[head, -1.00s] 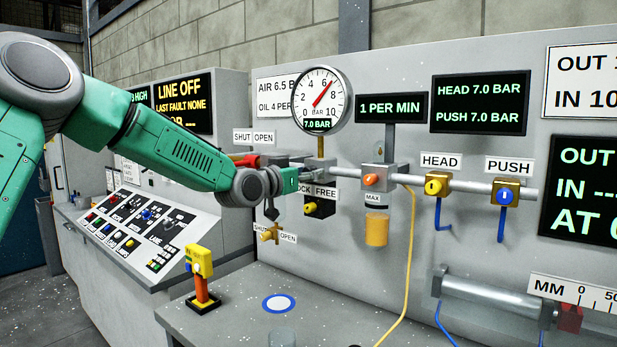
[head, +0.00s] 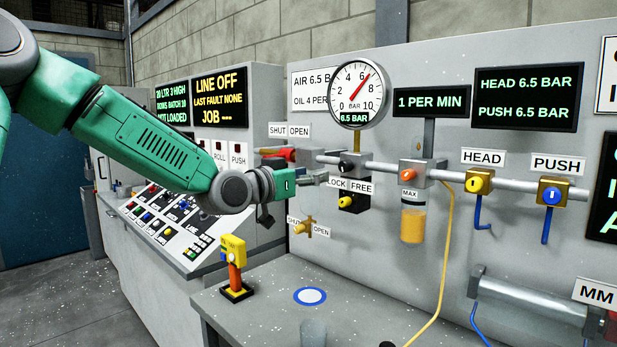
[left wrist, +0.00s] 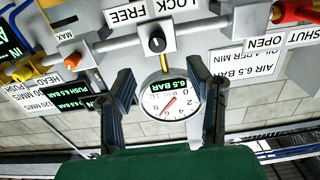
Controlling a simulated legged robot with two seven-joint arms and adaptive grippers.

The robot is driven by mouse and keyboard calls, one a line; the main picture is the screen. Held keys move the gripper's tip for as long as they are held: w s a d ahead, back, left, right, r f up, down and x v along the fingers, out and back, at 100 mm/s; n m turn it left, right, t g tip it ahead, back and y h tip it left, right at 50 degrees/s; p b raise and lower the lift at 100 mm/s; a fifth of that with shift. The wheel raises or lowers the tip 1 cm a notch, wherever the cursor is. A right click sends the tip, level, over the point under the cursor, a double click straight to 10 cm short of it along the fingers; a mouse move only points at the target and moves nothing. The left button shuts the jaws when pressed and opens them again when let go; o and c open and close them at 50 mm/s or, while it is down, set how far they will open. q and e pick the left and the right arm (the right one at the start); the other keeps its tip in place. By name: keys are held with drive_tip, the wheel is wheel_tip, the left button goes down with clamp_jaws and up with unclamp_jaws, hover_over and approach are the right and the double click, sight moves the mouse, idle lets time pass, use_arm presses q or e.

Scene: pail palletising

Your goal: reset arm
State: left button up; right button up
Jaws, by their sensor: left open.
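My left arm comes in from the left in the head view, and its gripper (head: 314,179) is in front of the panel. It is just left of the black regulator knob (head: 350,166) and below the pressure gauge (head: 357,95), which reads 6.5 BAR. In the left wrist view the two dark fingers of the gripper (left wrist: 172,88) are apart with nothing between them. Upside down there, the gauge (left wrist: 168,100) shows behind the fingers and the black knob (left wrist: 157,42) above them. My right gripper is in neither view.
A red handle (head: 277,153) is on the pipe behind my gripper. A yellow control on an orange post (head: 234,264) stands on the grey bench (head: 262,310), near a blue-ringed disc (head: 310,296). A sloped button console (head: 165,213) is below my forearm.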

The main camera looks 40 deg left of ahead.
use_arm(q)
drive_tip(key=shift+s, duration=0.35)
drive_tip(key=shift+f, duration=0.1)
